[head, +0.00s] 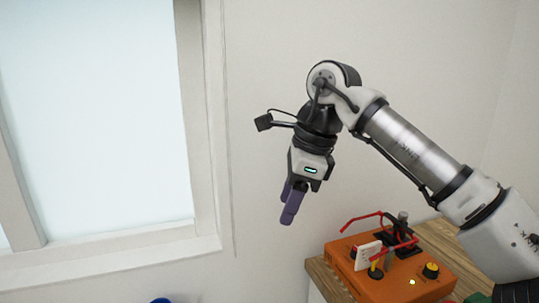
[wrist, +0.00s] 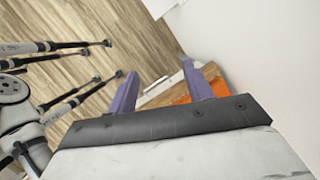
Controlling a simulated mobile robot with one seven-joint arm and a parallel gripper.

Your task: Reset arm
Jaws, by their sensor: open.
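My gripper (head: 291,205) hangs from my bent arm in the head view, pointing down in front of the white wall. Its purple fingers show side-on there, partly overlapping. In the wrist view my gripper (wrist: 158,90) has its two purple fingers spread wide, with nothing between them touching either one. It is open and empty. It is left of and above an orange box.
The orange box (head: 368,280) has black and yellow knobs, a small white card and red parts on top. It stands on a wooden surface (head: 327,278) at lower right. A window (head: 95,110) is at left. A blue object (head: 161,300) is cut off below.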

